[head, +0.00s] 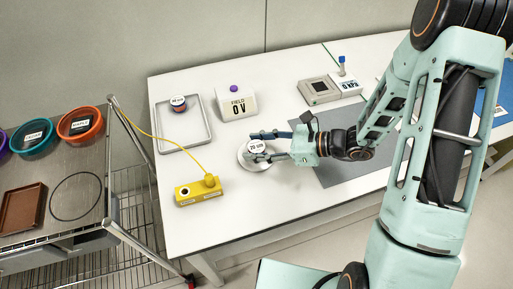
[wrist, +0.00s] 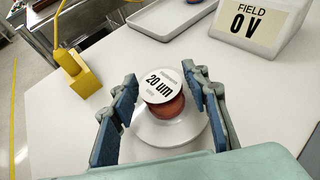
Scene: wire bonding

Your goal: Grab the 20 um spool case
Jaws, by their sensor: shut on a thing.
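The 20 um spool case (wrist: 165,105) is a small round case with a white lid marked "20 um" and a reddish-orange body. It also shows in the head view (head: 256,146). It is at a round white dish (wrist: 165,133); whether its base touches the dish I cannot tell. My gripper (wrist: 166,82) has its blue-padded fingers on either side of the case and is shut on it. In the head view my gripper (head: 257,147) reaches in from the right. The lower part of the case is partly hidden by the fingers in the head view.
A grey tray (head: 200,137) holds another spool case (head: 178,103). A "FIELD 0 V" block (head: 238,106) stands behind my gripper. A yellow box (head: 198,191) with a cable is at front left. A grey mat (head: 335,172) lies right. A cart (head: 75,160) holds bowls.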

